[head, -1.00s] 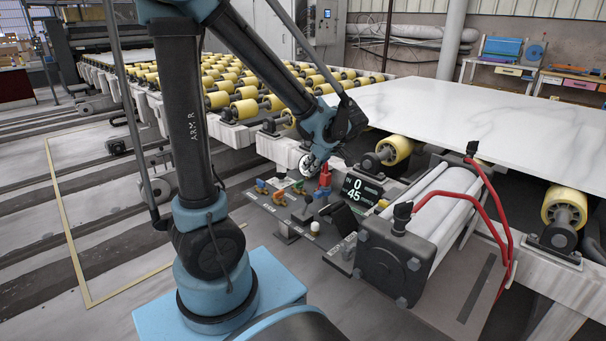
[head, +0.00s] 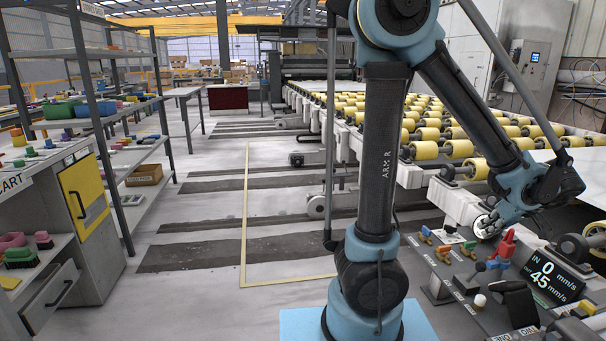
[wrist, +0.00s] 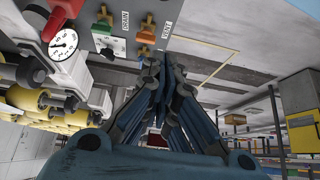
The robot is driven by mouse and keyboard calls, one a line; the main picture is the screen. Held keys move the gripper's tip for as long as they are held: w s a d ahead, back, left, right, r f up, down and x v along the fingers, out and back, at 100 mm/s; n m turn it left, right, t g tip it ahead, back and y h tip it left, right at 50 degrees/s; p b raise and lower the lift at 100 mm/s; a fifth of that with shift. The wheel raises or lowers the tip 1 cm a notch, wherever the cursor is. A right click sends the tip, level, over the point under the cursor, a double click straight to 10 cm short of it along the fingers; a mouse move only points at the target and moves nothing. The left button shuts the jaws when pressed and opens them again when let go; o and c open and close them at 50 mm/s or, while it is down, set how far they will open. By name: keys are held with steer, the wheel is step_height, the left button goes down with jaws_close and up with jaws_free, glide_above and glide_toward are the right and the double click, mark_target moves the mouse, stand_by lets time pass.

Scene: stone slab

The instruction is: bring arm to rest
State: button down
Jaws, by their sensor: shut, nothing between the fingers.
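My gripper (head: 512,205) hangs at the end of my bent arm, above and behind the control panel (head: 455,268) at the right of the head view. The arm's upper link stands upright and its forearm slopes down to the right. In the wrist view the gripper's dark fingers (wrist: 165,72) are together with nothing between them. Their tips lie in front of the panel edge, close in the picture to the orange handle (wrist: 146,33) by the VENT label; I cannot tell whether they touch it.
The panel carries a red lever (head: 506,243), a dial gauge (head: 487,226) and a speed display (head: 550,280) reading 0 and 45. The roller conveyor (head: 455,150) runs behind. Shelves (head: 125,105) and a cart (head: 85,190) stand left, with clear floor (head: 205,230) between.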

steer(key=w+a+g, duration=0.1)
steer(key=w+a, duration=0.3)
steer(key=a, duration=0.3)
steer(key=w+a+g+y, duration=0.1)
steer(key=w+a, duration=0.2)
steer(key=a, duration=0.4)
steer(key=w+a+g, duration=0.1)
steer(key=w+a, duration=0.3)
steer(key=a, duration=0.3)
steer(key=s+a+f+h, duration=0.1)
steer(key=s+a+f, duration=0.1)
steer(key=a, duration=0.7)
steer(key=s+a+f+g, duration=0.1)
steer(key=s+a, duration=0.4)
steer(key=a, duration=0.5)
steer(key=shift+f+m+g+h, duration=0.3)
steer(key=shift+f+m+h, duration=0.1)
steer(key=shift+f, duration=0.5)
steer(key=shift+w+f, duration=0.2)
steer(key=shift+w, duration=0.25)
stand_by(1.6)
